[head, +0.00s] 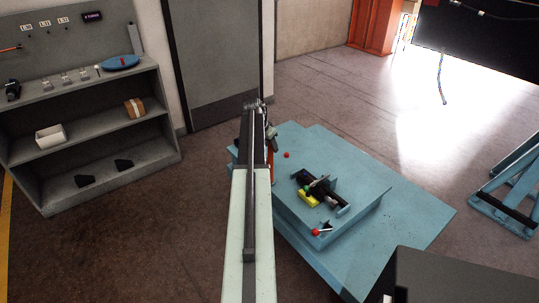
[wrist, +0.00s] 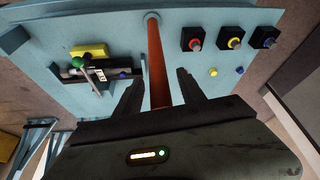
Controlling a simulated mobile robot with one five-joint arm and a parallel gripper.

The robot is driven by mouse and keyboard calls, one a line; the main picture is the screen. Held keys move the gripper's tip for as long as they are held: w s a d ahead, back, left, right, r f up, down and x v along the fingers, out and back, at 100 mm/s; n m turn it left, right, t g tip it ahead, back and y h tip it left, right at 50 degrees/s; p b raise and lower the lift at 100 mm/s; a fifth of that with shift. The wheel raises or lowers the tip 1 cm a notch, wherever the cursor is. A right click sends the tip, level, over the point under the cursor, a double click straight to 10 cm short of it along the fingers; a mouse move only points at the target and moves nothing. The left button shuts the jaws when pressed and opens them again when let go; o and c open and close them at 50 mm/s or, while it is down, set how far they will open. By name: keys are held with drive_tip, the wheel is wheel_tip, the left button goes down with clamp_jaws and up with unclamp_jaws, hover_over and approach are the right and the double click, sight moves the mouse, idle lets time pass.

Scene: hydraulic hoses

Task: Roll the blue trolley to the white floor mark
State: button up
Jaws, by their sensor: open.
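A light-blue platform (head: 415,215) with a raised blue block stands in front of me; I cannot tell whether it is the trolley, as no wheels show. A blue angled frame (head: 512,185) stands at the right edge, partly cut off. I cannot make out a white floor mark; a bright white glare covers the floor at the upper right. My gripper (wrist: 160,76) is open over the blue platform. An orange rod or hose (wrist: 155,60) with a grey end runs between its fingers, with gaps beside it.
The platform carries a black device with a yellow block (head: 308,198) and a red-tipped lever (head: 321,230). Three black boxes with coloured knobs (wrist: 234,40) show in the wrist view. A grey shelf (head: 95,130) stands at left. A dark block (head: 460,278) fills the lower right. Floor beyond the platform is open.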

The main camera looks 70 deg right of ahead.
drive_tip(key=shift+d+f, duration=0.2)
drive_tip(key=shift+f, duration=0.3)
drive_tip(key=shift+c, duration=0.4)
clamp_jaws()
drive_tip(key=shift+w, duration=0.1)
idle(0.5)
